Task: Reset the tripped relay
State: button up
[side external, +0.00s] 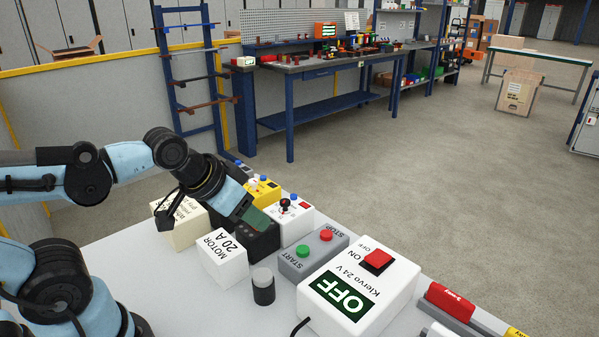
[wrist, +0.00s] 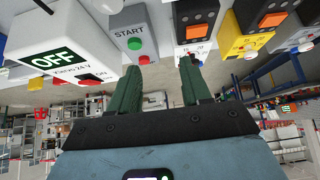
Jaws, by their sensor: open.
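No part is labelled as the relay in these frames, and I cannot tell which one is tripped. My gripper (wrist: 159,68) shows two green fingers, apart and empty, in the wrist view. Beyond the fingertips stands a unit with an orange button (wrist: 197,31) in a black surround and a white scale below it. A yellow unit (wrist: 265,20) with a similar orange button and a white knob is beside it. In the side view my gripper (side external: 247,212) points down at the row of units, over a dark box (side external: 263,243). The arm hides part of the row.
A START/STOP box (side external: 311,252) with green and red buttons and a white OFF box (side external: 350,298) with a red switch stand to the right. A MOTOR 20 A block (side external: 223,260) and a small cylinder (side external: 263,287) stand in front. The near bench surface (side external: 180,285) is clear.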

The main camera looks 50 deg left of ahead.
grip_shut()
dwell(1.4)
